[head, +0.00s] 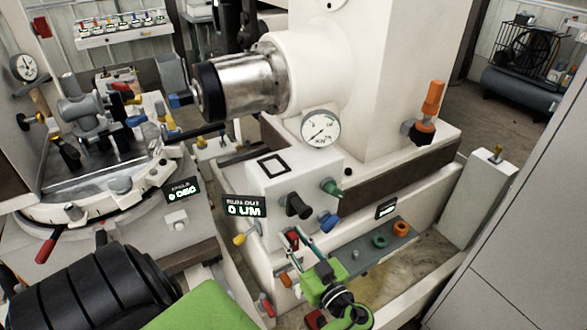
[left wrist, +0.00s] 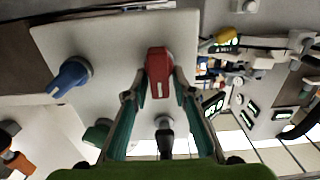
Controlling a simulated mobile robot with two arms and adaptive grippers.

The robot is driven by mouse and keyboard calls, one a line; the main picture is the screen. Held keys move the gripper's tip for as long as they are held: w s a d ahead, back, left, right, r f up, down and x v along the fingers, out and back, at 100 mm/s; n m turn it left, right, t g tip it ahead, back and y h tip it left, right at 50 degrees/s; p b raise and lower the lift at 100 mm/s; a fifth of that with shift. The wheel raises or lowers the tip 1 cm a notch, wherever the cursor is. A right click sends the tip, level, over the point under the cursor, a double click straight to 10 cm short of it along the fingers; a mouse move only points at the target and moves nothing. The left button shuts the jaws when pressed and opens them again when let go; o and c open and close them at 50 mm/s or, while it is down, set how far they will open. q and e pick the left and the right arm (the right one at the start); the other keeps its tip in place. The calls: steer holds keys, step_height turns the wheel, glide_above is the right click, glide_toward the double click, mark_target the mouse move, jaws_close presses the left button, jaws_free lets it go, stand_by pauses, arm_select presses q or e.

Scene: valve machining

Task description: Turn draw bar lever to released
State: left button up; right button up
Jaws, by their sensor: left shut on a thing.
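A red lever (head: 292,238) sits on the front of the white control box below the spindle. It also shows in the left wrist view (left wrist: 160,70). My left gripper (head: 296,243) reaches it from below, and its two teal fingers (left wrist: 160,88) are closed on either side of the red lever. No label on the lever can be read, so I cannot tell from the picture whether it is the draw bar lever or which position it marks. The fingers and wrist hide part of the box front. My right gripper is not in view.
Near the red lever are a black knob (head: 298,206), a green knob (head: 331,187), a blue knob (head: 328,222) and a yellow knob (head: 240,239). A grey tray (head: 372,254) with coloured rings lies right of my gripper. A dial gauge (head: 321,128) stands above the box.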

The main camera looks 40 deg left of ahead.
arm_select(q)
steer(key=shift+f+m+b, duration=0.1)
steer(key=shift+m+b, duration=0.25)
steer(key=shift+m, duration=0.25)
steer(key=m, duration=0.1)
steer(key=m+b, duration=0.1)
steer(key=shift+w+f+m, duration=0.1)
steer(key=shift+w+m, duration=0.1)
steer(key=shift+m, duration=0.1)
steer(key=m, duration=0.1)
steer(key=m+b, duration=0.1)
steer(key=m, duration=0.2)
steer(key=shift+w+d+m, duration=0.1)
steer(key=shift+w+m, duration=0.15)
steer(key=shift+m, duration=0.05)
steer(key=shift+w+f+m+p, duration=0.1)
steer(key=shift+f+m+p, duration=0.1)
steer(key=shift+m, duration=1.4)
steer(key=shift+w+f+m+p, duration=0.1)
steer(key=shift+f+m+p, duration=0.1)
steer(key=shift+m, duration=1.4)
steer(key=shift+f+m+p, duration=0.15)
steer(key=shift+m+p, duration=0.05)
steer(key=shift+m, duration=1.4)
